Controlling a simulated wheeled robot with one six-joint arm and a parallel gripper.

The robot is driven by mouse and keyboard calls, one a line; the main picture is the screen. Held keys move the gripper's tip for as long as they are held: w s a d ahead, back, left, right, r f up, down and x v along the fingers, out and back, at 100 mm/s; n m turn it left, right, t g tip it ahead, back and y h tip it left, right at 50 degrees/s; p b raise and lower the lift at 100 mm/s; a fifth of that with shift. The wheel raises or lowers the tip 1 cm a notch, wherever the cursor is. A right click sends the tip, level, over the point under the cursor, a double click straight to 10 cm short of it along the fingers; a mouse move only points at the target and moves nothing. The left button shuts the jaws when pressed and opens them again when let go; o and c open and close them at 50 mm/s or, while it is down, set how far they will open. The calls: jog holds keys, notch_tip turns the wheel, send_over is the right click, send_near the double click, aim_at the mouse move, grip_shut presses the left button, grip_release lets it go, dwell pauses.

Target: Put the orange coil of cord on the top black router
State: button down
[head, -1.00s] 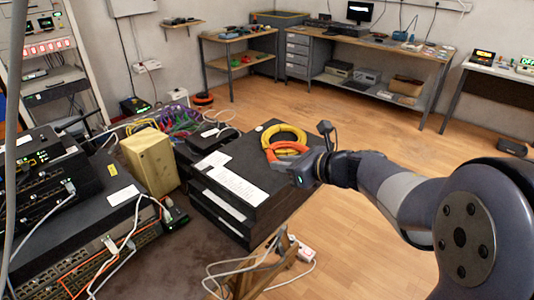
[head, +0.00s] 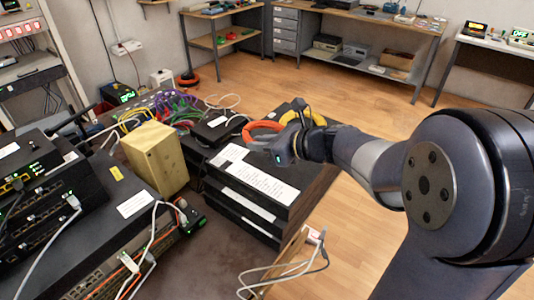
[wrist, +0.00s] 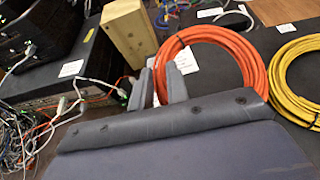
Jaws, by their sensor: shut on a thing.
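The orange coil of cord (head: 262,126) is in my gripper (head: 282,150), above the black boxes with white labels. In the wrist view the orange coil (wrist: 262,75) stands up beyond my gripper (wrist: 158,85), whose two grey fingers close on its left side. A stack of black network devices stands at the left of the head view, with a black router (head: 45,152) on top. The stack also shows at the upper left of the wrist view (wrist: 45,30). My gripper is well to the right of this stack.
A yellow coil (head: 303,118) lies just right of the orange one, on the black boxes (head: 262,182). A tan block (head: 155,157) stands upright between the stack and my gripper. Loose cables (head: 165,105) lie behind it, and white leads cross the lower device.

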aim_at(261, 173)
notch_tip(261, 173, down, 7)
jog(key=shift+f+b, duration=0.15)
jog(key=shift+b, duration=0.3)
jog(key=shift+f, duration=0.2)
jog(key=c, duration=1.4)
grip_release()
jog(key=shift+o, duration=0.2)
jog(key=shift+r, duration=0.15)
jog(key=shift+r, duration=0.15)
jog(key=v, duration=1.2)
